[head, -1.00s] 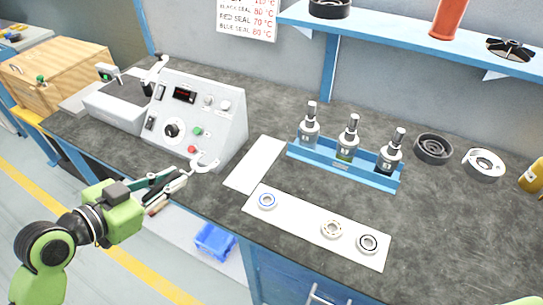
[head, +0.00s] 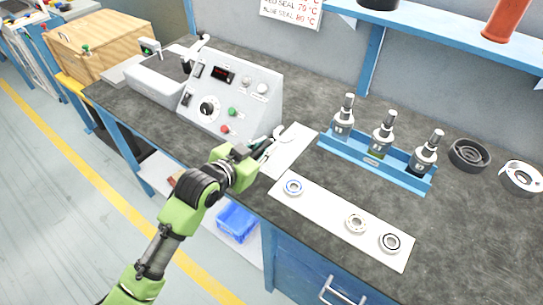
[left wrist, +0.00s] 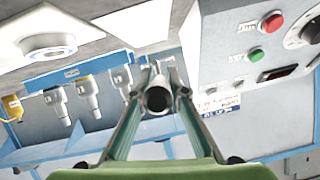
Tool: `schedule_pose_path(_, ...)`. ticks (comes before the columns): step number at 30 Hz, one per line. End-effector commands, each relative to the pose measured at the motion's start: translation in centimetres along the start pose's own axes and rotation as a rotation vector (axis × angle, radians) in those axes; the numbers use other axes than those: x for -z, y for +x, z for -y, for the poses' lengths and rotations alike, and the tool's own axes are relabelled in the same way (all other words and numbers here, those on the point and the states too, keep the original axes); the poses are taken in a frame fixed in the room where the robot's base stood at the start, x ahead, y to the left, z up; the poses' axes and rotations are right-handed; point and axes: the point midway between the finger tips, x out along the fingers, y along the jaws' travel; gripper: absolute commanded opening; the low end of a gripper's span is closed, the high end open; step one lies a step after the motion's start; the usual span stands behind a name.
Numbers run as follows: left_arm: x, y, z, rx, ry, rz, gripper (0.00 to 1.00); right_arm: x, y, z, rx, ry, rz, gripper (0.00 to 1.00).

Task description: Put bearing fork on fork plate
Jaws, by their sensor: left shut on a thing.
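The bearing fork (head: 281,134) is a light, two-pronged tool. My left gripper (head: 264,147) is shut on its handle, and the fork's round handle end (left wrist: 158,99) shows between the fingers in the left wrist view. The fork plate (head: 296,153) is a blank white rectangle on the dark bench, right of the control box. The fork and fingertips overlap the plate's left part in the head view; I cannot tell how high they are above it. The gripper hides part of the plate. My right gripper is not in view.
A grey control box (head: 235,95) with knobs and buttons stands close left of the fork. A white strip (head: 325,217) with three bearings lies in front right. A blue rack (head: 373,163) holds three tools behind it. The bench at far right front is clear.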

Motion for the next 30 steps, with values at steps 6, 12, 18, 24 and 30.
schedule_pose_path(6,-0.8,2.0,-0.9,0.002,0.0,-0.006,0.0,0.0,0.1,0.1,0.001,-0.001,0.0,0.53)
schedule_pose_path(12,-2.9,3.3,-1.6,0.001,-0.001,0.0,0.0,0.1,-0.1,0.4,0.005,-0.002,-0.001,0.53)
schedule_pose_path(18,-4.0,3.8,-1.8,0.003,0.001,-0.005,0.0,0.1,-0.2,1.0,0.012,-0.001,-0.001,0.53)
schedule_pose_path(24,-4.0,3.8,-1.8,0.002,0.001,-0.005,0.0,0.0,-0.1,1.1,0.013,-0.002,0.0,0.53)
schedule_pose_path(30,-4.2,3.8,-1.8,0.002,0.001,-0.002,0.31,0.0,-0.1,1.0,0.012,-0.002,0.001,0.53)
